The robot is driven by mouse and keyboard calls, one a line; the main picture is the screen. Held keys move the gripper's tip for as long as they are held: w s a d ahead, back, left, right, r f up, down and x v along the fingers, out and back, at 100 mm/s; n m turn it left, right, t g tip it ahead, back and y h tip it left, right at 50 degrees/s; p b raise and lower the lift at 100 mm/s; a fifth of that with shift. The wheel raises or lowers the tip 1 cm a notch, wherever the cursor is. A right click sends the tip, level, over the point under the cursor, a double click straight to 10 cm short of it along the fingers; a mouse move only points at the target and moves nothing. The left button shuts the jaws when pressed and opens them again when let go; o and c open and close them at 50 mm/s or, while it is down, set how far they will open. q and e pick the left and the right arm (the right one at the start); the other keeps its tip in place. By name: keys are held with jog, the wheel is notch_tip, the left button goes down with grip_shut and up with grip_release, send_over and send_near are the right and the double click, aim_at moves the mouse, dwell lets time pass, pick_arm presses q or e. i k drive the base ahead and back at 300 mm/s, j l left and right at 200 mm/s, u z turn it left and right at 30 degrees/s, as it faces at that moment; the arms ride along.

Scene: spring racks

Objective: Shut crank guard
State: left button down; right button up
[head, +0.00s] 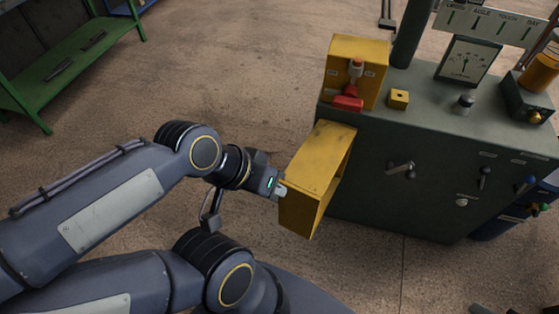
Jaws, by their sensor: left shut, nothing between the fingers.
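The crank guard (312,168) is a yellow box-like cover on the left side of the dark grey cabinet (390,205). It stands swung out from the cabinet front, with its hollow side facing right. My left gripper (282,190) is shut with nothing in it. Its fingertips are at the guard's left outer face, touching or very close to it. A small crank handle (401,168) shows on the cabinet front, to the right of the guard. My right gripper is not in view.
On the cabinet top stand a yellow box with a red lever (348,103), a small yellow block (399,99), a gauge (467,61) and a knob (466,101). A green rack (75,62) stands at the upper left. The floor between is clear.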

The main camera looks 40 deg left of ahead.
aim_at(313, 177)
jog(key=j+z, duration=0.1)
jog(key=j, duration=0.6)
jog(key=j+z, duration=0.1)
jog(key=j, duration=0.55)
jog(key=k+j+z, duration=0.15)
jog(key=j, duration=0.55)
jog(key=k, duration=0.3)
jog(key=k+j+z, duration=0.15)
jog(key=z, duration=1.1)
